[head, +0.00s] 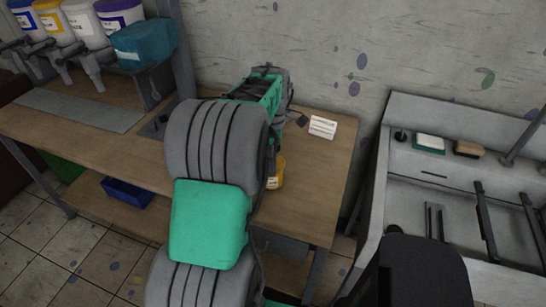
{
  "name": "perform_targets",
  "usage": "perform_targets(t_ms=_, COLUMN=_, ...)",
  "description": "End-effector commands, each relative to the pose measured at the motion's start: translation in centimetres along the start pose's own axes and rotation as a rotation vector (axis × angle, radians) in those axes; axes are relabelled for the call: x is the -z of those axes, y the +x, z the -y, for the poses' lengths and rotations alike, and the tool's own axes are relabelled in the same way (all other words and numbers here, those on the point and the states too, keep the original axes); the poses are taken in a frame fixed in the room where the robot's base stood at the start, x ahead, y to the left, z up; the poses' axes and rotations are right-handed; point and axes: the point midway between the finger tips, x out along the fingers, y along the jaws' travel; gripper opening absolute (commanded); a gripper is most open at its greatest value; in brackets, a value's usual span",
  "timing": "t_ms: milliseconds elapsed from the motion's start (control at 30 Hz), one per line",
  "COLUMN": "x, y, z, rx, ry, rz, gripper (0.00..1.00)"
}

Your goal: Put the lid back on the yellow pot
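A yellow pot (277,172) stands on the wooden table, just right of my arm. My arm covers its left part, and a bit of a pale label shows low on it. Its top is too hidden to tell whether it is covered. I cannot make out a lid anywhere. My grey and green arm reaches over the table from the bottom of the view. My gripper is hidden behind the arm's own links, so its fingers and anything in them do not show.
A white card (322,127) lies on the wooden table (325,165), with a small dark thing beside it. Several tapped containers (85,25) and a teal box (144,44) are at the upper left. A grey sink unit (460,200) stands right, behind a dark object (415,272).

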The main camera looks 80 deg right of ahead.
Motion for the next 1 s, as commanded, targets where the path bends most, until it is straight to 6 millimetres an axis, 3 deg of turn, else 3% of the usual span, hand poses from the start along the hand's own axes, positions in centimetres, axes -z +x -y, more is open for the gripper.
perform_targets(t_ms=933, x=0.00, y=0.28, z=0.01, rx=0.000, ry=0.000, rz=0.000, gripper=0.37)
perform_targets(t_ms=967, x=0.00, y=0.28, z=0.01, rx=0.000, ry=0.000, rz=0.000, gripper=0.75)
perform_targets(t_ms=1000, x=0.00, y=0.28, z=0.01, rx=0.000, ry=0.000, rz=0.000, gripper=0.79)
